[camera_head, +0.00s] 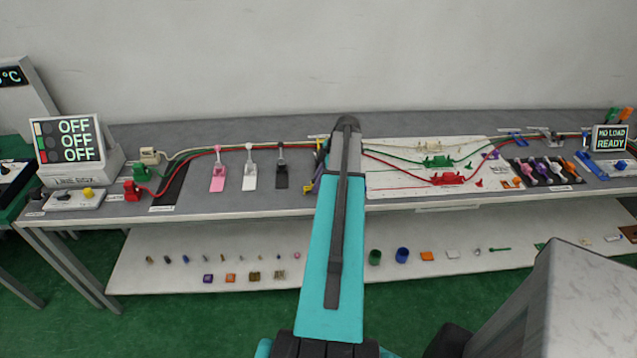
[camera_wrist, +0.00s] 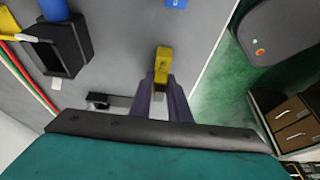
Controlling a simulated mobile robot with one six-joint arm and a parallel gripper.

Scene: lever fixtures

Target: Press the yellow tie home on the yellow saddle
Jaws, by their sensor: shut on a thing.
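In the wrist view a small yellow block-like piece (camera_wrist: 162,60), which I take to be the yellow tie, stands out from between the fingertips of my gripper (camera_wrist: 162,82). The two purple-grey fingers are shut on it. Grey tabletop shows around it. I cannot tell whether the piece touches anything beyond the fingers. I cannot make out the yellow saddle for sure in either view.
In the wrist view a black open box (camera_wrist: 66,48) stands at left beside a yellow part (camera_wrist: 8,22) and red and green cables. A small dark fitting (camera_wrist: 98,100) lies left of my fingers. A blue item (camera_wrist: 176,3) is at the top. The table edge runs close on the right.

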